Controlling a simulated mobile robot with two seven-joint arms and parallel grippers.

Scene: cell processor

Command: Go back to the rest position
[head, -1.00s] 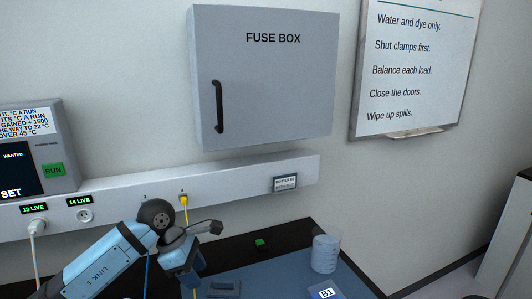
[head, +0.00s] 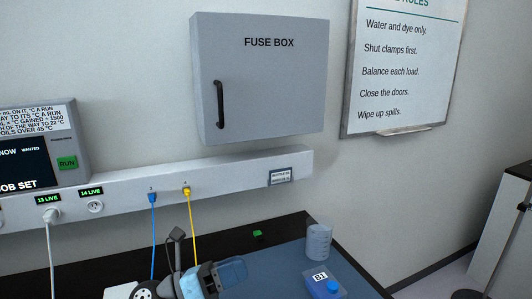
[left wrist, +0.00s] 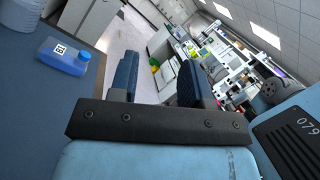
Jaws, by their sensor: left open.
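My left gripper (head: 209,279) is low in the head view, over the near part of the bench, with its arm partly cut off by the bottom edge. In the left wrist view its two dark blue fingers (left wrist: 158,82) stand apart with nothing between them. Through the gap I see the floor and lab furniture further off. My right gripper is in neither view.
A fuse box (head: 262,90) hangs above.

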